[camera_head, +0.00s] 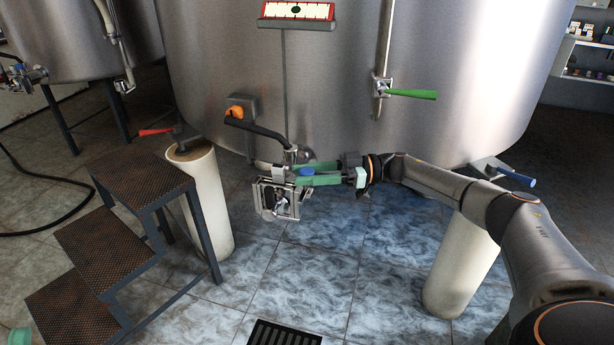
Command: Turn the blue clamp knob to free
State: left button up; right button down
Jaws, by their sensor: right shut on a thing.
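The blue clamp knob (307,171) is on a metal clamp fitting (280,196) low in front of the large steel tank. My right gripper (306,174) reaches in from the right with its green fingers on either side of the knob, and it is shut on the knob. The fingers partly cover the knob and the fitting behind it.
A step stool (140,175) stands left, beside a pale post (205,195) with a red-handled part (158,131) above. The tank (340,90) carries a green-handled valve (410,94) and an orange knob (234,112). A floor drain (284,334) lies in front on open tiles.

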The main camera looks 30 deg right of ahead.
dwell(0.3)
jog(key=shift+c, duration=2.3)
grip_release()
jog(key=shift+d, duration=0.1)
jog(key=v, duration=1.2)
jog(key=shift+s, duration=0.2)
jog(key=shift+d, duration=0.1)
